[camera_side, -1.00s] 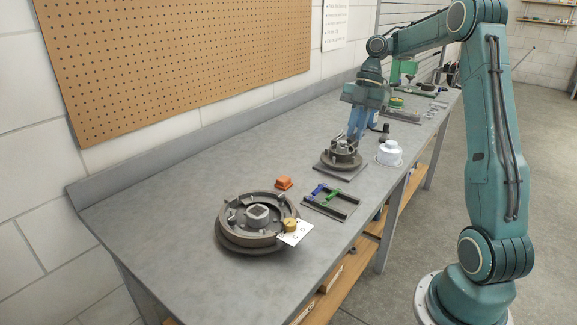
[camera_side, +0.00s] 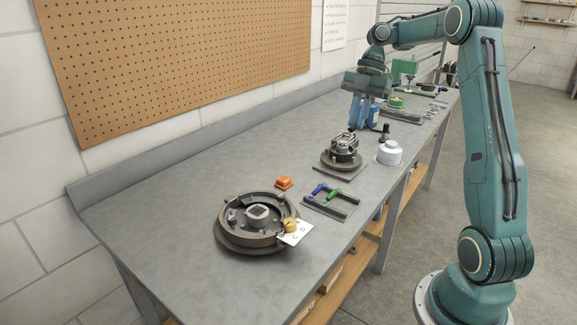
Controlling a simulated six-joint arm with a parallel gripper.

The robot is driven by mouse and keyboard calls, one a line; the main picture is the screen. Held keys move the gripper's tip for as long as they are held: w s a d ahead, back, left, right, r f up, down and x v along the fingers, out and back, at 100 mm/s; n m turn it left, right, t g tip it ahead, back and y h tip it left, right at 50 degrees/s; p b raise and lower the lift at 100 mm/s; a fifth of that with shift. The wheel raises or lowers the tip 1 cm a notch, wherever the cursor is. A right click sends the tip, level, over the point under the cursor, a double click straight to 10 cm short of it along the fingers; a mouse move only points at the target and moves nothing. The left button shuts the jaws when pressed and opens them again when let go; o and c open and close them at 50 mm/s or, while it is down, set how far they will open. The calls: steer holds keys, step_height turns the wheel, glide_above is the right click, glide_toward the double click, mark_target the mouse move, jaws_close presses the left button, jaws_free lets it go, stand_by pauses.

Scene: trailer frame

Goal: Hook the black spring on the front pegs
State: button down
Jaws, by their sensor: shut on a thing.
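My gripper (camera_side: 356,127) is pointed down at the back of the small round brake assembly (camera_side: 342,160), close above it. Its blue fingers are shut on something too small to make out. The black spring cannot be picked out with certainty, and the front pegs are too small to tell apart. The small assembly has a metal block (camera_side: 345,142) on top and sits on a flat plate (camera_side: 325,171). A larger round brake assembly (camera_side: 236,241) with a grey square hub (camera_side: 258,214) lies nearer the camera.
A tray (camera_side: 318,206) with blue, green and black pieces lies between the assemblies. An orange block (camera_side: 284,183), a yellow knob (camera_side: 291,225) by a white card (camera_side: 297,236), a white pot (camera_side: 389,152) and a black bottle (camera_side: 385,133) stand nearby. The bench's left part is clear.

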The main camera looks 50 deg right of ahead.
steer(key=shift+w+a, duration=0.1)
stand_by(0.3)
steer(key=w+a+f, duration=0.4)
steer(key=a+f, duration=0.3)
steer(key=a, duration=0.3)
steer(key=w+a+f, duration=0.4)
steer(key=a+f, duration=0.2)
steer(key=a, duration=0.5)
steer(key=shift+w+a+f, duration=0.15)
steer(key=shift+w+f, duration=0.2)
steer(key=shift+f, duration=0.05)
steer(key=shift+f, duration=0.1)
steer(key=shift+f, duration=2.35)
steer(key=shift+f, duration=0.95)
stand_by(0.9)
